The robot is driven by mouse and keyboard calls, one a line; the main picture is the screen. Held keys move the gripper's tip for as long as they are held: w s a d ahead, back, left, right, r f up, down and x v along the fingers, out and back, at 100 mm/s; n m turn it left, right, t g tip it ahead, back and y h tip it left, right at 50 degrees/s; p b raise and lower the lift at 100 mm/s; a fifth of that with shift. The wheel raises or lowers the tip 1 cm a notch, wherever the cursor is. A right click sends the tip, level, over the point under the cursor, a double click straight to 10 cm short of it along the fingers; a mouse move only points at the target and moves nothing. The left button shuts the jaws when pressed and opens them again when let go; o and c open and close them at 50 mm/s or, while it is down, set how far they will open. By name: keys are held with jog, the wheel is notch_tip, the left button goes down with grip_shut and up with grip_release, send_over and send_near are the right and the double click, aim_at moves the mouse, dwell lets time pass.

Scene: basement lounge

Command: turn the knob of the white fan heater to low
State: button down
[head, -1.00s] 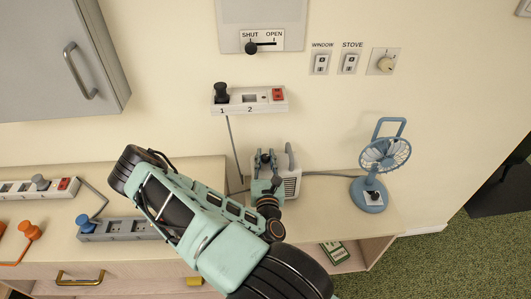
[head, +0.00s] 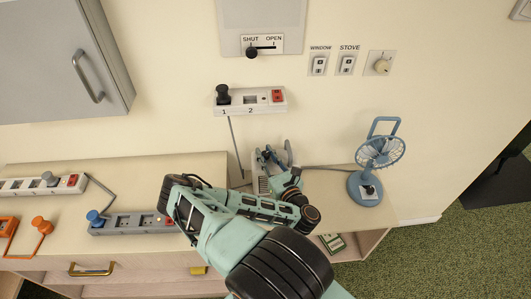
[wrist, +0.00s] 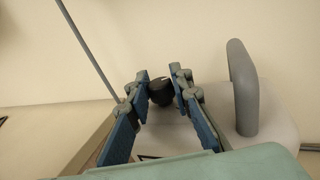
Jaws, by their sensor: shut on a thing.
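The white fan heater (head: 262,184) stands on the cabinet top against the wall, mostly hidden behind my arm in the head view. Its pale top (wrist: 270,135) and grey handle (wrist: 243,88) show in the wrist view. The black knob (wrist: 161,93) on top of the heater sits between my fingertips. My gripper (wrist: 160,78) is shut on this knob, one finger on each side; in the head view my gripper (head: 268,157) is over the heater's top. I cannot read the knob's setting or any markings around it.
A blue desk fan (head: 378,155) stands right of the heater. A white socket strip (head: 265,101) with a black plug is on the wall above. A grey power strip (head: 125,223) with a blue plug lies to the left. A grey wall cabinet (head: 60,60) hangs upper left.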

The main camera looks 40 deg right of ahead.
aim_at(266, 153)
jog(key=c, duration=1.7)
grip_release()
notch_tip(266, 153, up, 10)
jog(key=shift+r, duration=0.1)
jog(key=shift+d+b, duration=0.1)
jog(key=shift+b, duration=0.25)
